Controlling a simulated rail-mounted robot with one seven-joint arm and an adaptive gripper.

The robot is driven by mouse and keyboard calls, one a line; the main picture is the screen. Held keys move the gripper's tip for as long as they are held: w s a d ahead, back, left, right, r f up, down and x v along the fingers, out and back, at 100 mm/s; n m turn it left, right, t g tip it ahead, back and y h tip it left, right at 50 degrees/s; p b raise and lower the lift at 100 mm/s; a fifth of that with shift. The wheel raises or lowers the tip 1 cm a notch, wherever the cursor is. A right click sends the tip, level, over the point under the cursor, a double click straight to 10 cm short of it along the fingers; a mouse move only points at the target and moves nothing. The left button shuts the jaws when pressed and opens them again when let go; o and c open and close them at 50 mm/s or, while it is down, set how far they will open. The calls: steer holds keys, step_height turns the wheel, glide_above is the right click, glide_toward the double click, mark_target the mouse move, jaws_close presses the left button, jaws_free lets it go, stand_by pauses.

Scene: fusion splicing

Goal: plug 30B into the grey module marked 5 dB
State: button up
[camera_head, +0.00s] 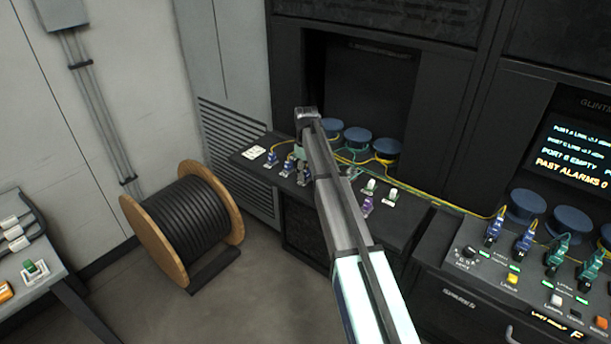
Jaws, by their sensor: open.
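My arm reaches from the bottom middle to the dark recessed bench at the centre. Its far end covers part of the connector row there, and the gripper's fingers cannot be made out behind it. Blue connectors (288,166) stand in a row left of the arm, and a purple connector (367,204) stands to its right. No label reading 30B is legible, so I cannot tell which plug it is. Pale grey modules (14,234) lie on the left bench; their markings are too small to read, so the 5 dB one cannot be picked out.
A wooden cable drum (157,245) stands on the floor at left. Blue spools (386,147) with yellow fibre sit behind the centre bench. The right console (468,276) carries blue and green connectors (557,251) and a lit screen (577,150). The floor between left bench and cabinets is partly clear.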

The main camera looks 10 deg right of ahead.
mark_target(306, 170)
stand_by(0.4)
jaws_close()
steer(key=shift+r, duration=0.1)
steer(key=shift+r+p, duration=1.7)
steer(key=shift+r, duration=1.25)
